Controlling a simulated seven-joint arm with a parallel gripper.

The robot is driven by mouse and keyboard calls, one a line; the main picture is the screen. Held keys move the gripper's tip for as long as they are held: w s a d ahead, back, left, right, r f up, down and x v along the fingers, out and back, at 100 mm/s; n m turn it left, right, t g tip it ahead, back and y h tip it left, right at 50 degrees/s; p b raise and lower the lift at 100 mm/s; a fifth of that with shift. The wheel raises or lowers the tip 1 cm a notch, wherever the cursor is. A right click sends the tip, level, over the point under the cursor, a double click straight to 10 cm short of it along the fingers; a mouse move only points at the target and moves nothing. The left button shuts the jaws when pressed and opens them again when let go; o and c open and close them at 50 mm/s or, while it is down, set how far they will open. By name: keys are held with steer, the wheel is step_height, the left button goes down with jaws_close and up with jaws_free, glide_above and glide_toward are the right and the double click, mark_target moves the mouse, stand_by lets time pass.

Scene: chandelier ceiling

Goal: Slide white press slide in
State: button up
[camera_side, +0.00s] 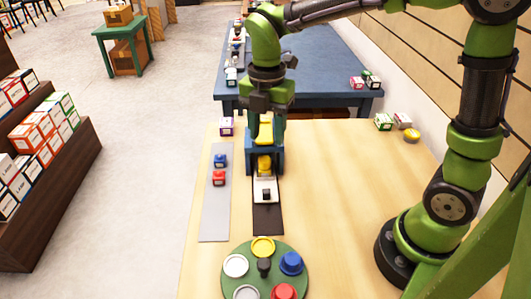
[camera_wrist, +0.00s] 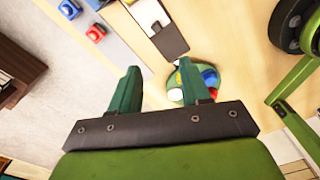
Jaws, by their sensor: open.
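The white press slide (camera_side: 265,184) with a small black knob sticks out of the front of the blue press (camera_side: 250,158) on a dark track (camera_side: 268,220). A yellow piece (camera_side: 264,164) sits at the slide's inner end, under the press. In the wrist view the white slide (camera_wrist: 146,14) is at the top edge, with the dark track (camera_wrist: 172,43) beside it. My gripper (camera_side: 266,108) is above or behind the press in the side view, overlapping its top. Whether it touches cannot be told. In the wrist view my gripper (camera_wrist: 163,82) is open, with nothing between its fingers.
A green round tray (camera_side: 265,284) with coloured lids stands in front of the track. A grey strip (camera_side: 214,222) with a blue block (camera_side: 220,160) and a red block (camera_side: 219,178) lies to the left. The right tabletop is mostly clear.

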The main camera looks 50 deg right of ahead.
steer(key=n, duration=0.5)
glide_toward(266, 189)
steer(key=f, duration=0.8)
steer(key=shift+s+a+f, duration=0.15)
steer(key=shift+s+f, duration=0.1)
steer(key=shift+f, duration=0.05)
steer(key=shift+c, duration=0.2)
jaws_close()
steer(key=shift+w, duration=0.1)
